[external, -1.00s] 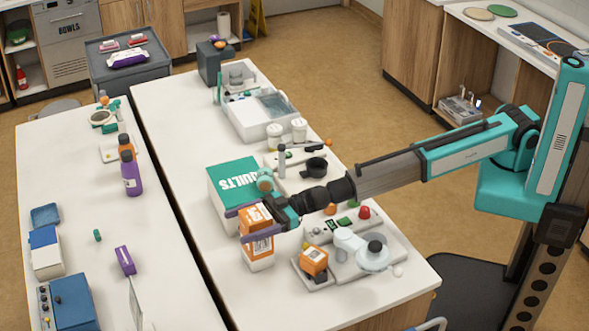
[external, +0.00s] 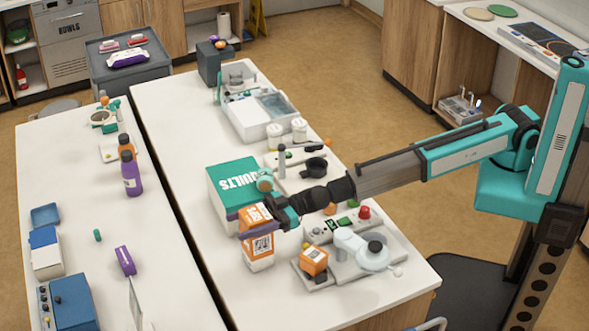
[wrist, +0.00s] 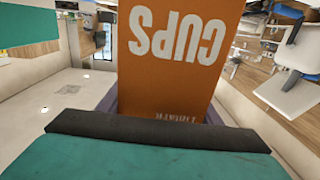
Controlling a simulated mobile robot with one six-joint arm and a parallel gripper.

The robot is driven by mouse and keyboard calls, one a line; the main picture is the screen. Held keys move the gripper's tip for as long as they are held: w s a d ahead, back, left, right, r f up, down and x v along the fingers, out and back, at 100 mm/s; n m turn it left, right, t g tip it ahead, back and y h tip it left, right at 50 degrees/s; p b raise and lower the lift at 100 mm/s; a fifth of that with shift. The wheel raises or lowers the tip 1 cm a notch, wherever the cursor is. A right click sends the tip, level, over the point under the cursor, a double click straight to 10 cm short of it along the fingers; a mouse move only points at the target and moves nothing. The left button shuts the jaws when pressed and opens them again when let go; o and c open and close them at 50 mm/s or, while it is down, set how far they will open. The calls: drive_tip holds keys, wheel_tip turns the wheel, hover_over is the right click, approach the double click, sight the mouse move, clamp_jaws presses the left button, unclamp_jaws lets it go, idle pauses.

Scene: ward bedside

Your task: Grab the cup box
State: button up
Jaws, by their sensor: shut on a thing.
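The cup box is an orange and white carton (external: 258,252) on the near part of the white counter. In the wrist view its orange face (wrist: 175,50) fills the middle and reads "CUPS" upside down. My gripper (external: 258,226) is shut on the upper part of the box, with a purple finger on its near side. The box is upright, perhaps slightly tilted; whether its bottom touches the counter I cannot tell. The far finger is mostly hidden.
A teal "QUILTS" box (external: 234,186) stands just behind the cup box. A gap separates this counter from the left one (external: 165,275). Counter in front is clear.

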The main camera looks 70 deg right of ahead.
wheel_tip(320, 180, up, 18)
drive_tip(key=p, duration=0.8)
idle(0.5)
